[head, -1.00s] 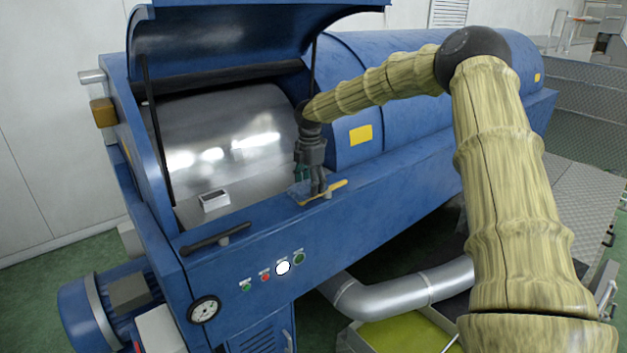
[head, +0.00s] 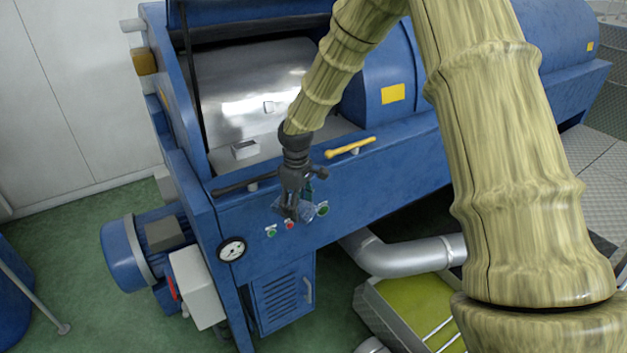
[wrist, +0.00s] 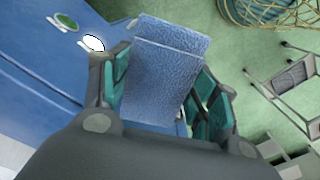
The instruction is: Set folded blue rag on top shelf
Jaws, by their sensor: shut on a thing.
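My gripper (head: 297,207) is shut on the folded blue rag (wrist: 163,68). In the wrist view the rag is a flat, textured blue piece standing out between the teal-padded fingers. In the head view the rag (head: 306,211) is small and partly hidden by the fingers. My gripper points down in front of the control panel of the blue machine (head: 400,160), over its buttons. I cannot tell the gap between rag and panel. No shelf can be made out for certain in these views.
The machine's hood is open over a shiny drum (head: 240,90). A yellow handle (head: 350,147) and a dark handle stand on its front ledge. A gauge (head: 232,249), a blue motor (head: 125,255) and a silver pipe (head: 410,256) are below.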

